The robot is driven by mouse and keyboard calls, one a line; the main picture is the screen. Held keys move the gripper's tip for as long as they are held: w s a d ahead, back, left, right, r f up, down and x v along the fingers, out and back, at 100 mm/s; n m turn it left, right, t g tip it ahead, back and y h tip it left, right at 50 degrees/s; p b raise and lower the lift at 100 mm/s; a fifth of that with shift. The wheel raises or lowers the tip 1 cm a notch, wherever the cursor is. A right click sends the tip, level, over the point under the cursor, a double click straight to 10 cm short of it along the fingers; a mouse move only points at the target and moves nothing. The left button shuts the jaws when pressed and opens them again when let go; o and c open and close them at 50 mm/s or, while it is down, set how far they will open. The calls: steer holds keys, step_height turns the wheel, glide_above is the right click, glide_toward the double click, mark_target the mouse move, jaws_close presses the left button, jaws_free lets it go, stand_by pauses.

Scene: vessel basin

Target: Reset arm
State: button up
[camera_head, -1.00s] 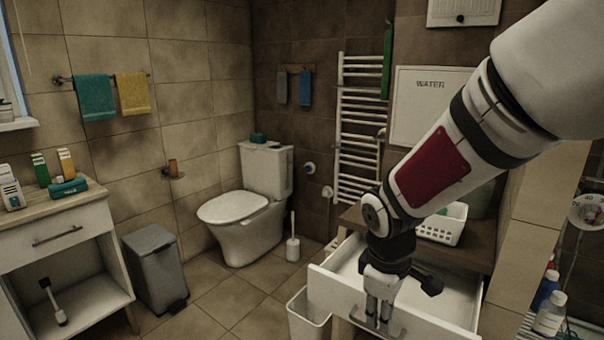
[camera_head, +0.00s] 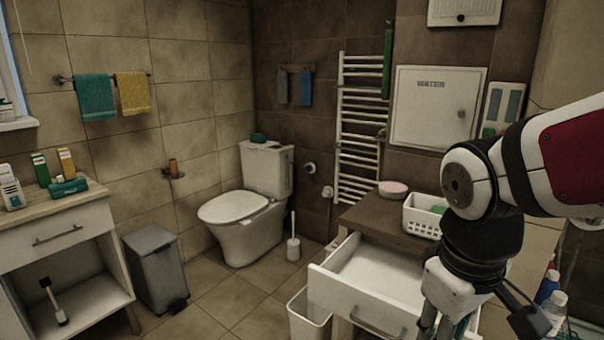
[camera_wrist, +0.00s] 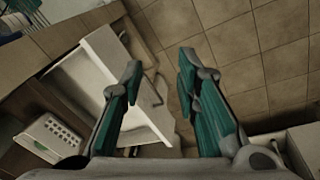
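My gripper (camera_wrist: 160,82) shows in the wrist view with its two teal-lined fingers spread apart and nothing between them. In the head view it (camera_head: 436,328) hangs at the lower right, partly cut off by the bottom edge, in front of the right part of the open drawer. The white drawer (camera_head: 335,285) is pulled out and looks empty in its visible part. It also shows in the wrist view (camera_wrist: 88,75), to the left of the fingers. My gripper is apart from the drawer handle (camera_head: 378,322).
A white basket (camera_head: 421,222) and a pink round dish (camera_head: 393,188) stand on the brown top above the drawer. A white bin (camera_head: 308,318) stands left of the drawer. Bottles (camera_head: 554,305) stand at the far right. The floor before the toilet (camera_head: 243,220) is clear.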

steer(key=s+r+m+y, duration=0.1)
steer(key=s+m, duration=0.2)
steer(key=s, duration=0.4)
steer(key=s+r+m, duration=0.2)
steer(key=s, duration=0.5)
step_height(320, 180, up, 13)
steer(key=t+p, duration=0.2)
steer(key=p, duration=1)
steer(key=shift+w+d+t, duration=0.15)
steer(key=shift+w+t, duration=0.15)
steer(key=shift+f, duration=0.1)
